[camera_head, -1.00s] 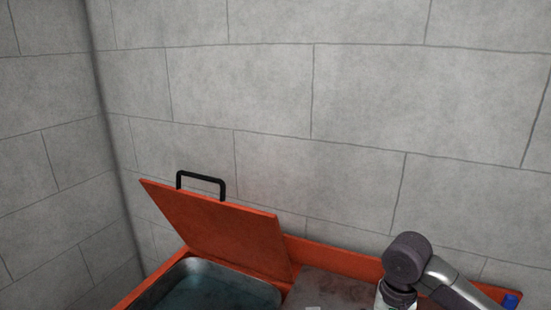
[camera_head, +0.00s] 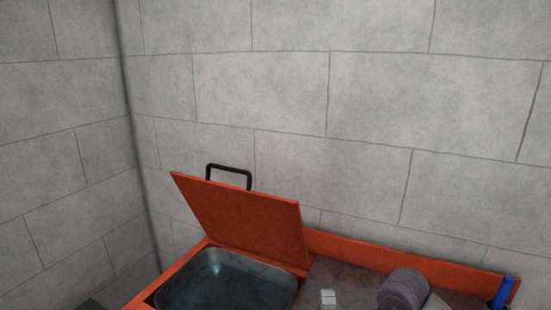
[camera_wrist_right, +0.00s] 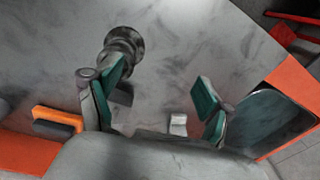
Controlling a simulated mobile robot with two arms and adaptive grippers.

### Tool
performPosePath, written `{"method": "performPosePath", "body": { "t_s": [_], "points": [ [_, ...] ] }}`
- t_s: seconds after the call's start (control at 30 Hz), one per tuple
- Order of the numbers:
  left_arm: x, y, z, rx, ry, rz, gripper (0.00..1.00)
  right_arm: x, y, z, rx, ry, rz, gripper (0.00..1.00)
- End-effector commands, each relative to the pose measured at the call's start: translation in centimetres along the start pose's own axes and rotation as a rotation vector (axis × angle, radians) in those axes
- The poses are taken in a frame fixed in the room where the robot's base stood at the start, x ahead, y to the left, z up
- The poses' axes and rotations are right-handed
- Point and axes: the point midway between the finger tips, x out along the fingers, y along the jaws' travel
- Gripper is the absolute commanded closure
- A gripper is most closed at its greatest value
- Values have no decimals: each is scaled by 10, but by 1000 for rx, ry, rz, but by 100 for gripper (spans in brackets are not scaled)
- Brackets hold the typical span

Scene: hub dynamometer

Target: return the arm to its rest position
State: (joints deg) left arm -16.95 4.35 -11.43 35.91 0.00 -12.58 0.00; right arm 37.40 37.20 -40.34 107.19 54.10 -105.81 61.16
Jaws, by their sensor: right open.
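My right arm (camera_head: 403,288) shows only as a dark rounded joint and a bit of pale link at the bottom right of the head view, over the grey worktop. My right gripper (camera_wrist_right: 158,95) is in the right wrist view, with its two teal-padded fingers spread wide. Nothing is between the pads. The grey worktop lies beyond the fingers. My left gripper is not in view.
An orange bench holds a metal basin (camera_head: 225,285) with dark liquid; its orange lid (camera_head: 243,222) stands open. A small white block (camera_head: 328,297) lies on the worktop. A blue-handled item (camera_head: 503,292) is at right. The wrist view shows a round metal part (camera_wrist_right: 123,46) and an orange-and-black item (camera_wrist_right: 57,120).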

Motion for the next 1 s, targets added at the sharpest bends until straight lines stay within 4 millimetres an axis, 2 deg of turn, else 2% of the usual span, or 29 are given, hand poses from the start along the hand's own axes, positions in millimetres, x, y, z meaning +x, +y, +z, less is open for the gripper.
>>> {"method": "performPosePath", "body": {
  "t_s": [0.27, 0.47, 0.6, 1.0],
  "points": [
    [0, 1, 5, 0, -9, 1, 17, 38, -28, 47, -187, 35, -96, 19],
    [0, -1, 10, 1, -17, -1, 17, 65, -40, 102, -335, 117, -191, 19],
    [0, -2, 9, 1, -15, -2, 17, 74, -28, 134, -391, 195, -200, 19],
    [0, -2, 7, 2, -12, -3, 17, 78, 33, 184, -433, 271, -67, 19]
  ]
}}
